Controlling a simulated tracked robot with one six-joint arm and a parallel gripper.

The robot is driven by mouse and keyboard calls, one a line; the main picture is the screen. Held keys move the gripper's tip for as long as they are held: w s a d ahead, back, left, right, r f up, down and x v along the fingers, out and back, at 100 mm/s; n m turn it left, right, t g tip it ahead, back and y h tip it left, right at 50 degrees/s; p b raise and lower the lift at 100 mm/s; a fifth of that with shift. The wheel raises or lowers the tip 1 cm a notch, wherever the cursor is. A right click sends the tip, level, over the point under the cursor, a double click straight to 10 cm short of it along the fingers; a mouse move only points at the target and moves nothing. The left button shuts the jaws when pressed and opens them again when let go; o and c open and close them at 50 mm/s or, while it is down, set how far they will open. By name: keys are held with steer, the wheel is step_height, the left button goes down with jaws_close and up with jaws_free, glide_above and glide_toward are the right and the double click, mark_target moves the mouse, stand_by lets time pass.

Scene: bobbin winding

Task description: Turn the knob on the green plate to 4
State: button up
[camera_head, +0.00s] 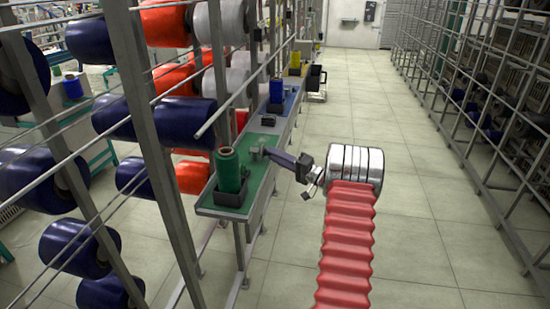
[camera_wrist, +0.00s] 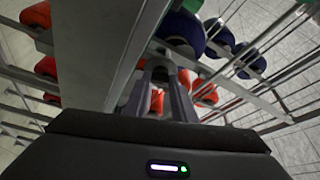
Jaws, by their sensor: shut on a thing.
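The green plate (camera_head: 240,202) is the green top at the near end of a long narrow bench in the head view. A small grey fitting (camera_head: 257,149) stands on it, at the tips of my gripper (camera_head: 269,153); it looks like the knob, but its pointer and numbers are too small to read. My gripper reaches in from the right, roughly level. In the wrist view my gripper (camera_wrist: 161,75) has its dark fingers close together around something grey at the tips. The fingers hide most of the held part.
A green bobbin (camera_head: 228,171) stands in a dark holder near the plate's front edge. A blue section (camera_head: 270,124) with a blue bobbin (camera_head: 277,91) lies farther along the bench. Racks of large blue, red and white spools fill the left. The aisle floor (camera_head: 420,190) is clear.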

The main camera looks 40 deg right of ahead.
steer(key=m+g, duration=0.2)
steer(key=m, duration=0.4)
steer(key=m+g+y, duration=0.1)
steer(key=m+g, duration=0.2)
steer(key=m, duration=0.2)
steer(key=d+m+g+y, duration=0.1)
steer(key=m+g, duration=0.2)
steer(key=m, duration=0.3)
steer(key=shift+w+r+m, duration=0.25)
steer(key=shift+r+m, duration=0.05)
steer(key=shift+r, duration=0.05)
stand_by(0.5)
stand_by(0.5)
steer(key=o, duration=1.1)
steer(key=shift+r, duration=0.25)
steer(key=shift+c, duration=0.2)
steer(key=v, duration=1.3)
steer(key=shift+d, duration=0.4)
